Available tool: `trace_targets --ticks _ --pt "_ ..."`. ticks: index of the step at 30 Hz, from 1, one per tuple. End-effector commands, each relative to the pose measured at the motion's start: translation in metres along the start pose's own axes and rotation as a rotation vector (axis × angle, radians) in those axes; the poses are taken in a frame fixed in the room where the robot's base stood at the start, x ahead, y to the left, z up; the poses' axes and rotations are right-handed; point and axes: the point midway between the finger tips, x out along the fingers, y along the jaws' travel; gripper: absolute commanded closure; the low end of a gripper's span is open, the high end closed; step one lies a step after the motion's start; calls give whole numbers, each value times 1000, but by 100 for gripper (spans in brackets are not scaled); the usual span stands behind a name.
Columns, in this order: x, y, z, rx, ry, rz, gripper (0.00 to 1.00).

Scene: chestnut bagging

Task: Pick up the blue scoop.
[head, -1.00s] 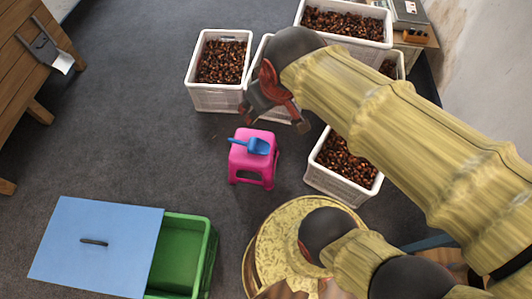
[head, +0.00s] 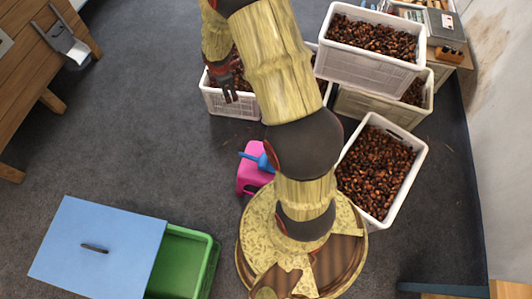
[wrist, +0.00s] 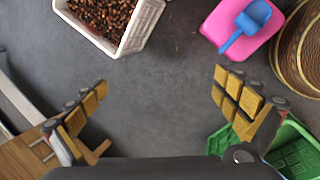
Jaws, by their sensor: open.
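The blue scoop (wrist: 246,24) lies on the pink stool (wrist: 222,18) at the top right of the wrist view. In the head view the scoop (head: 258,161) and the pink stool (head: 249,180) show in part, the rest hidden behind my arm. My gripper (wrist: 150,103) is open and empty above the grey floor in the wrist view. The scoop is beyond the right finger, apart from it. In the head view my gripper (head: 228,86) hangs in front of a white crate of chestnuts, farther back than the stool.
White crates of chestnuts (head: 334,64) stand at the back and right, one (head: 421,157) close to my arm. A green bin (head: 206,266) with a blue lid (head: 97,240) is at lower left. A wooden table (head: 30,90) is at upper left. Floor left of the stool is clear.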

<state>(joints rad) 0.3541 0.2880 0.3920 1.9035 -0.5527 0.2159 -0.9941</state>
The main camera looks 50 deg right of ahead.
Motion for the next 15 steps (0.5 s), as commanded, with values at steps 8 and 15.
trace_targets --ticks 8,15 --pt "139 -52 17 -306 63 -63 0" --pt "243 -133 20 -554 171 -95 0"
